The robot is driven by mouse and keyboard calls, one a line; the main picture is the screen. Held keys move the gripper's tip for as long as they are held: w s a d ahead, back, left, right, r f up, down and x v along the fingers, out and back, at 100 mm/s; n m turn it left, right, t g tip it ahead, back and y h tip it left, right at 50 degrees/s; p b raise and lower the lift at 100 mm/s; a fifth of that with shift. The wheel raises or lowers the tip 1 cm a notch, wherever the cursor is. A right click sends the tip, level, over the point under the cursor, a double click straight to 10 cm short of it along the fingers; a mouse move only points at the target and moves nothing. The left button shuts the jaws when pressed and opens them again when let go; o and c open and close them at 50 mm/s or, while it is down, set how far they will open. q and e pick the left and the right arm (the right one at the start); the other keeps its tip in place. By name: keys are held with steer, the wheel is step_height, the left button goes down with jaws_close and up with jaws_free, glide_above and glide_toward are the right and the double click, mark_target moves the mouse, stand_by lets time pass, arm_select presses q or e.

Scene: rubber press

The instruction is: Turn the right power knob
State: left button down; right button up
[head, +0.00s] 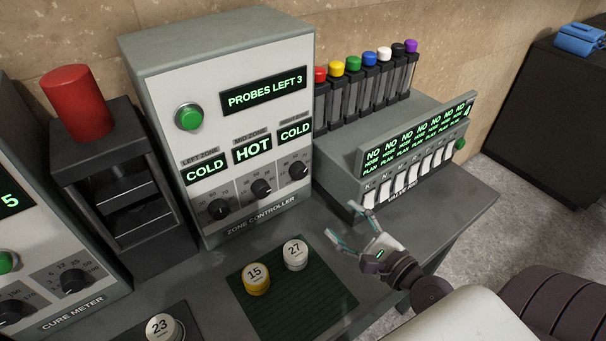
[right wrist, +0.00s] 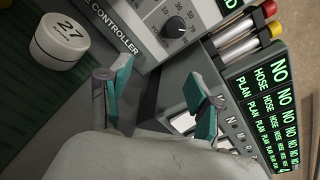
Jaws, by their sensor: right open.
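The zone controller (head: 225,125) is a grey box with three black knobs in a row. Its right knob (head: 298,169) sits under a display reading COLD; the mid knob (head: 261,187) is under HOT and the left knob (head: 218,208) under COLD. In the right wrist view a black knob (right wrist: 175,27), apparently the right one, shows at the top beyond my fingertips. My right gripper (head: 350,227) is open and empty. It is in front of and below the right knob, apart from it. Its teal fingers also show in the right wrist view (right wrist: 160,88). My left gripper is not in view.
A valve rig (head: 405,195) with white switches stands close to the right of my right gripper. Tins marked 15 (head: 256,278) and 27 (head: 295,254) stand on a green mat (head: 300,310). A press with a red cylinder (head: 77,102) and a cure meter (head: 60,265) are left.

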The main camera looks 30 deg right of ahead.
mark_target(303, 174)
steer(key=w+r+m+p, duration=0.1)
steer(key=w, duration=0.3)
steer(key=w+a+m+p, duration=0.1)
steer(key=w+p, duration=0.1)
steer(key=w, duration=0.2)
steer(key=w+a+r+m+t+p, duration=0.1)
steer(key=w+m, duration=0.1)
steer(key=w, duration=0.2)
steer(key=shift+r+y, duration=0.3)
steer(key=shift+y, duration=0.1)
steer(key=shift+w+f, duration=0.1)
steer(key=shift+w, duration=0.5)
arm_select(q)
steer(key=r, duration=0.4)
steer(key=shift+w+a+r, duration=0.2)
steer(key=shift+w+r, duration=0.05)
arm_select(e)
steer(key=c, duration=1.1)
